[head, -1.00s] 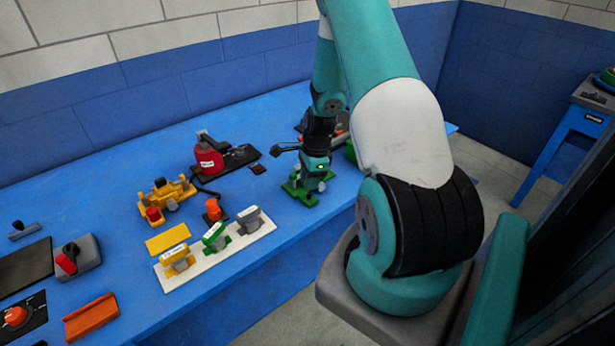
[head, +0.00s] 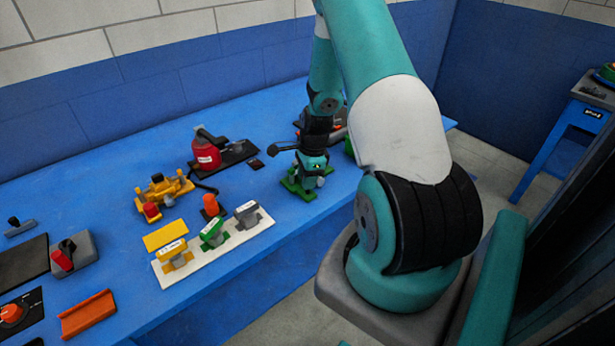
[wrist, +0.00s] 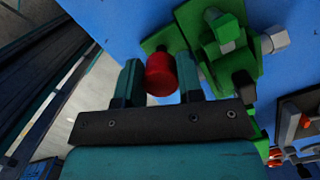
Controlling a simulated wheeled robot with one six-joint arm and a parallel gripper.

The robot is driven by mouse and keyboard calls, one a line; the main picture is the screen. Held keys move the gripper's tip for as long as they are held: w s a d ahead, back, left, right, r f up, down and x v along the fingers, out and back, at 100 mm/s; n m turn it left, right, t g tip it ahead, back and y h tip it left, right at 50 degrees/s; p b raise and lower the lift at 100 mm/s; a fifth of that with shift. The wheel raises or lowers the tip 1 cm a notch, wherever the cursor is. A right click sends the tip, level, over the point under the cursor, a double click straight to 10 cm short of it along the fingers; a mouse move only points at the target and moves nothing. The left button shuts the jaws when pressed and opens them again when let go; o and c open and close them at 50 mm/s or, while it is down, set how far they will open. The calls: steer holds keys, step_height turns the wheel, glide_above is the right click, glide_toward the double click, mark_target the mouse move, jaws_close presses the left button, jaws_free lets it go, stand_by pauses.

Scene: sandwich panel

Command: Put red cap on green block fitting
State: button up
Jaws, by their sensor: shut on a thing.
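My gripper (wrist: 160,78) is shut on the red cap (wrist: 161,76), which sits between its two fingers in the wrist view. The green block (wrist: 216,48) is just beyond and to the right of the cap, with green and grey fittings on it. Part of its flat green base (wrist: 163,38) shows behind the cap. Whether the cap touches a fitting, I cannot tell. In the head view my gripper (head: 312,168) is down over the green block (head: 297,189) and hides much of it. The cap is not visible there.
A yellow block assembly (head: 163,192), a red canister (head: 206,155) and a white strip (head: 222,251) with yellow, green and grey valves stand to the left on the blue table. A dark panel (wrist: 300,108) is at right in the wrist view.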

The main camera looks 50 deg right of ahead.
steer(key=shift+f, duration=0.15)
steer(key=shift+f+b, duration=0.5)
steer(key=shift+f, duration=0.1)
steer(key=shift+f, duration=0.15)
stand_by(0.4)
steer(key=shift+f, duration=0.3)
steer(key=shift+f+b, duration=0.35)
steer(key=shift+b, duration=0.05)
stand_by(0.8)
steer(key=o, duration=1.3)
steer(key=shift+w+d+r, duration=0.1)
steer(key=shift+c, duration=0.3)
